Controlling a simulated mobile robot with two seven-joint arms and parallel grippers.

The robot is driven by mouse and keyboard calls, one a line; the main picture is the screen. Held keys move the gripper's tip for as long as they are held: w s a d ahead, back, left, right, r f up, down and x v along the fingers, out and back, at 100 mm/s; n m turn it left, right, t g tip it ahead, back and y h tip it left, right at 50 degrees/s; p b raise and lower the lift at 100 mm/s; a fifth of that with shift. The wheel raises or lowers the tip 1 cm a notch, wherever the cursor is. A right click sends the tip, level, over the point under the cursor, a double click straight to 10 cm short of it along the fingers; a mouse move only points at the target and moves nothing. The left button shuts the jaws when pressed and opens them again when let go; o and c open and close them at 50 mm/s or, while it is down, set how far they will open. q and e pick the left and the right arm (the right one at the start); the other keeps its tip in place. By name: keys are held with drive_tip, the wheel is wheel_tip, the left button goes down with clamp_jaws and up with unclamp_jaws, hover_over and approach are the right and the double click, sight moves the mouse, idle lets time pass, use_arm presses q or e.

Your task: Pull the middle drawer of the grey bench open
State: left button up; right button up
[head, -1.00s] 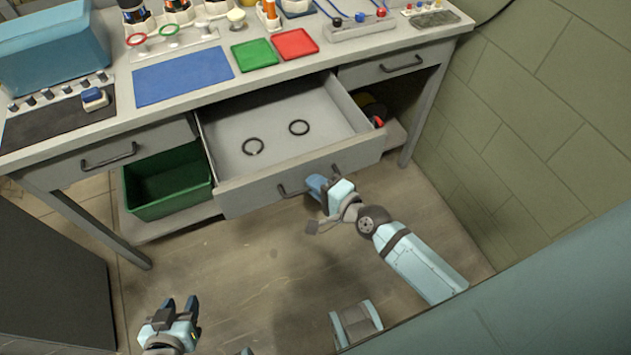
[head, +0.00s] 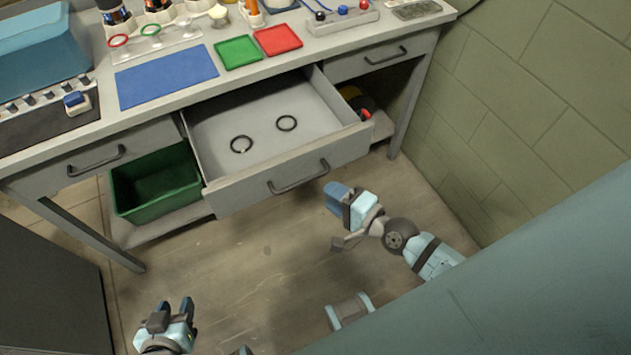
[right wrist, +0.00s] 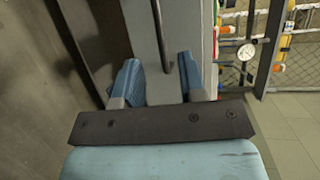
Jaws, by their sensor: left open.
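My left gripper (head: 174,310) is open and empty, low at the left, away from the bench.
A green bin (head: 160,207) stands on the lower shelf left of the drawer. The left drawer (head: 60,172) and right drawer (head: 385,58) are closed. A green block wall (head: 520,110) bounds the right side. The floor before the bench is clear.

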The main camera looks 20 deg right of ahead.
use_arm(q)
drive_tip(key=shift+f, duration=0.1)
use_arm(e)
drive_tip(key=v, duration=0.5)
drive_tip(key=shift+s+r, duration=0.1)
use_arm(q)
drive_tip(key=shift+a, duration=0.15)
use_arm(e)
drive_tip(key=s+a+f+n+g+h, duration=0.2)
drive_tip(key=a+f+n+g+h, duration=0.25)
drive_tip(key=n, duration=1.15)
use_arm(q)
wheel_tip(320, 180, up, 14)
drive_tip(key=s+a+p, duration=0.1)
drive_tip(key=p, duration=1.7)
drive_tip(key=shift+r+m, duration=0.25)
drive_tip(key=shift+m, duration=0.05)
use_arm(e)
wheel_tip(320, 180, up, 13)
drive_tip(key=s+d, duration=0.1)
drive_tip(key=shift+s+n+t+y, duration=0.15)
drive_tip(key=shift+n+t+y, duration=0.25)
drive_tip(key=shift+t+y, duration=0.05)
